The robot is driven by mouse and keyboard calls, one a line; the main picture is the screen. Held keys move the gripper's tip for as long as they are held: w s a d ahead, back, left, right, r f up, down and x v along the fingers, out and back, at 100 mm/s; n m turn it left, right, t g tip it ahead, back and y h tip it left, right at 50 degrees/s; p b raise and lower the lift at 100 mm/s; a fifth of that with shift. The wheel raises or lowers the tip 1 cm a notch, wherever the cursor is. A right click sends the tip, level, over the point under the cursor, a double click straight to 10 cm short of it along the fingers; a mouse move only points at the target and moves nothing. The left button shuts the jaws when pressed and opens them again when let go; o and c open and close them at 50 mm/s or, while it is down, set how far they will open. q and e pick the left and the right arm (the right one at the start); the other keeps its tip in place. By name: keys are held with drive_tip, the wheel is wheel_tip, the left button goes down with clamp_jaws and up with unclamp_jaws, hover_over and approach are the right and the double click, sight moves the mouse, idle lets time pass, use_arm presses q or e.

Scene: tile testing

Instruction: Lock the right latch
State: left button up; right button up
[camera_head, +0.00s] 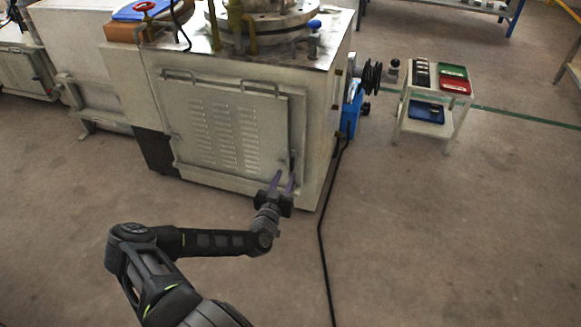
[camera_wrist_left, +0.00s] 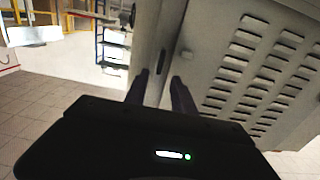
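The machine's vented door panel (camera_head: 222,125) is on the front of a beige cabinet and looks closed. A small dark latch (camera_head: 292,160) is near the lower right edge of the panel. My left gripper (camera_head: 284,177) is in front of that corner, its two purple-grey fingers pointing at the panel and apart. The left wrist view shows the fingers (camera_wrist_left: 160,90) with a gap between them, close to the panel edge and a dark slim part (camera_wrist_left: 161,62). I cannot tell whether the fingers touch the latch. My right gripper is not in view.
A black cable (camera_head: 321,230) runs over the floor to the right of the cabinet. A white cart (camera_head: 426,128) with red, green and blue trays stands further right. The floor in front of the cabinet is clear apart from my left arm.

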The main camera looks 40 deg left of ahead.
sight(291, 165)
use_arm(q)
drive_tip(key=b+x, duration=0.1)
drive_tip(key=x, duration=0.4)
drive_tip(key=shift+w+f, duration=0.1)
drive_tip(key=shift+w+a, duration=0.2)
drive_tip(key=shift+w, duration=0.3)
clamp_jaws()
